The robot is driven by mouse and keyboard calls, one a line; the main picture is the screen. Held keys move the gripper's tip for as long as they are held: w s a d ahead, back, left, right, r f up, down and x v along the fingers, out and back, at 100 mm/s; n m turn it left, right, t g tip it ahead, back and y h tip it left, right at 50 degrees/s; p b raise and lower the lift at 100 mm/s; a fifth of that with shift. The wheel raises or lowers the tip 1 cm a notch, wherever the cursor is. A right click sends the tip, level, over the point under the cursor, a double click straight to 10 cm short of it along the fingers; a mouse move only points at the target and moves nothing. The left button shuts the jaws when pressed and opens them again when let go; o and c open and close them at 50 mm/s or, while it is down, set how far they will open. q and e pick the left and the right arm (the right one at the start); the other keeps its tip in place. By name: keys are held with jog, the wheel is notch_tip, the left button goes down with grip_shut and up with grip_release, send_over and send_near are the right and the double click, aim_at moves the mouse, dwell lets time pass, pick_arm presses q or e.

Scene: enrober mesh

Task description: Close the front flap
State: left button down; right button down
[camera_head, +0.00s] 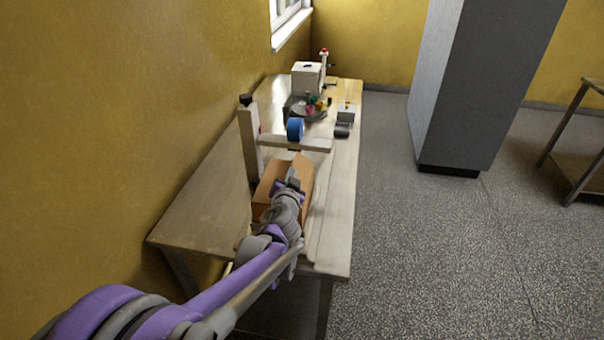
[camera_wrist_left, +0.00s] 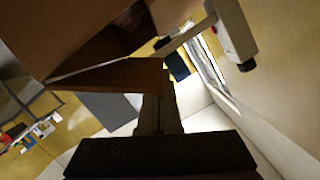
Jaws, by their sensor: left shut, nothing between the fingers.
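A brown cardboard box (camera_head: 267,189) stands on the wooden table, partly hidden behind my left arm. In the left wrist view, a brown flap (camera_wrist_left: 118,75) of the box sticks out towards my gripper, with the dark box wall (camera_wrist_left: 75,25) beyond it. I cannot tell for sure that this is the front flap. My left gripper (camera_head: 293,174) is over the box in the head view. It is shut and empty, and its fingers (camera_wrist_left: 157,100) are right at the flap's edge in the wrist view. Whether they touch it is unclear. My right gripper is not in view.
Behind the box, a white post with an arm (camera_head: 312,144) carries a blue tape roll (camera_head: 295,129). Farther back are a tray of colourful items (camera_head: 308,112) and a white machine (camera_head: 307,77). A yellow wall (camera_head: 150,110) borders the table's left; open floor lies right.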

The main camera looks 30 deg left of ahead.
pick_arm(q)
jog(key=shift+s+a+f+n, duration=0.2)
jog(key=shift+a+f+n, duration=0.35)
jog(key=shift+a+n, duration=0.05)
jog(key=shift+a+f, duration=0.3)
jog(key=shift+f, duration=0.1)
jog(key=shift+s+a+f, duration=0.1)
jog(key=shift+a+f, duration=0.1)
jog(key=shift+f, duration=0.3)
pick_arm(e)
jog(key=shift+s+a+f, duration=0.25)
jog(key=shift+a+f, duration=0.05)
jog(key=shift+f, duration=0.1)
pick_arm(q)
jog(key=shift+f, duration=0.15)
